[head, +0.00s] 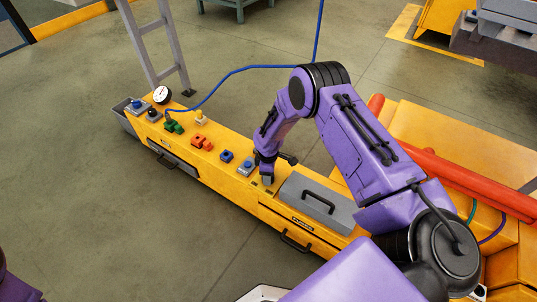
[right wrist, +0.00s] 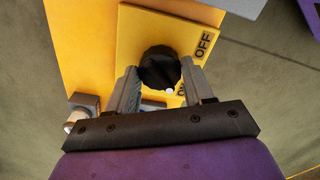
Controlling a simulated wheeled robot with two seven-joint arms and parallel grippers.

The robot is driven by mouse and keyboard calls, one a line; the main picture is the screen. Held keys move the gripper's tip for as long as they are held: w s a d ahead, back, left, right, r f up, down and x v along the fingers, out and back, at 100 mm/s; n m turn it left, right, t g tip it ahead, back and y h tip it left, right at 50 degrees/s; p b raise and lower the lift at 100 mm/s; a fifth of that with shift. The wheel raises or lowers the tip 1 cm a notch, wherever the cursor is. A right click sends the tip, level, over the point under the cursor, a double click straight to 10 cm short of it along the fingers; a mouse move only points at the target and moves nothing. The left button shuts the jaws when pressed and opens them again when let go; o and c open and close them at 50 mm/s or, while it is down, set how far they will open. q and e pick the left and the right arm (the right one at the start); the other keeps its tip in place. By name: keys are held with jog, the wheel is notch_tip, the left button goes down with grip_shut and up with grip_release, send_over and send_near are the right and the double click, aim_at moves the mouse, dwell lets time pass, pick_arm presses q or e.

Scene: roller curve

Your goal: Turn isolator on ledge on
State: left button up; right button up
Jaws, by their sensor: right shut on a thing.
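The isolator is a black rotary knob (right wrist: 159,68) on a yellow plate (right wrist: 150,25) in the right wrist view. The plate reads OFF at the upper right of the knob, and a second label by the white mark at its lower right is partly hidden. My right gripper (right wrist: 160,72) is shut on the knob, one finger on each side. In the head view my right gripper (head: 266,178) reaches down onto the yellow ledge (head: 225,168), and the knob is hidden there. My left gripper is not in view.
A grey lidded box (head: 315,202) with a black handle sits right of my gripper. Red rollers (head: 460,178) lie further right.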

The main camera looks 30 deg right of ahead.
jog(key=shift+m, duration=0.6)
jog(key=o, duration=1)
jog(key=shift+o, duration=0.2)
jog(key=shift+r, duration=0.1)
notch_tip(320, 180, up, 10)
jog(key=p, duration=0.3)
jog(key=shift+r, duration=0.2)
